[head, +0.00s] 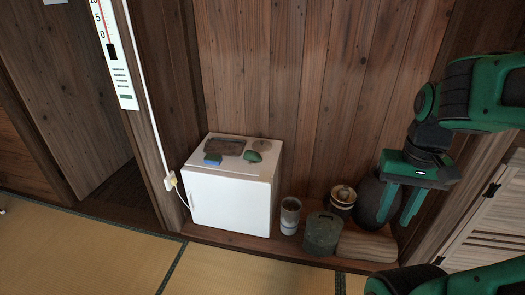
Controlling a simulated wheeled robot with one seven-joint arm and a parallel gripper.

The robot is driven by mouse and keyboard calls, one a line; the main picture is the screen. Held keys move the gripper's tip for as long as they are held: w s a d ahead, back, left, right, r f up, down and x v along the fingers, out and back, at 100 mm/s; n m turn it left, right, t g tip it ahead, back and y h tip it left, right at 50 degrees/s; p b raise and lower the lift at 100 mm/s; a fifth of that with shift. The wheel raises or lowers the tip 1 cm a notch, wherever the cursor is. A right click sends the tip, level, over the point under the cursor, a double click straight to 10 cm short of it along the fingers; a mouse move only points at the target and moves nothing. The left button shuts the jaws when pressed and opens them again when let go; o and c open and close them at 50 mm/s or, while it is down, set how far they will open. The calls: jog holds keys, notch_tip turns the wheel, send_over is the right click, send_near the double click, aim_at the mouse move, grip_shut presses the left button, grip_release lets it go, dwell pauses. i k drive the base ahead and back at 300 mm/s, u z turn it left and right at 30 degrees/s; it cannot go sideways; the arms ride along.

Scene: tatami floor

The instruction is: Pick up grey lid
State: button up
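A flat round greyish-brown disc (263,145) lies at the back right of the top of a small white fridge (229,203). It looks most like the grey lid, but it is too small to be sure. My gripper (398,210) is at the right, pointing down with its two green fingers apart. It is open, with no held thing visible between the fingers. It is well to the right of the fridge and in front of a dark round vase (370,195) in the picture.
A dark tray (224,147), a blue block (212,159) and a green item (253,156) share the fridge top. A tall cup (290,216), green-grey canister (321,234), striped jar (342,199) and wooden block (368,246) stand beside it. The tatami in front is clear.

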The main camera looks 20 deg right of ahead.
aim_at(260, 146)
jog(key=u, duration=0.75)
jog(key=i, duration=2.35)
jog(key=z, duration=1.35)
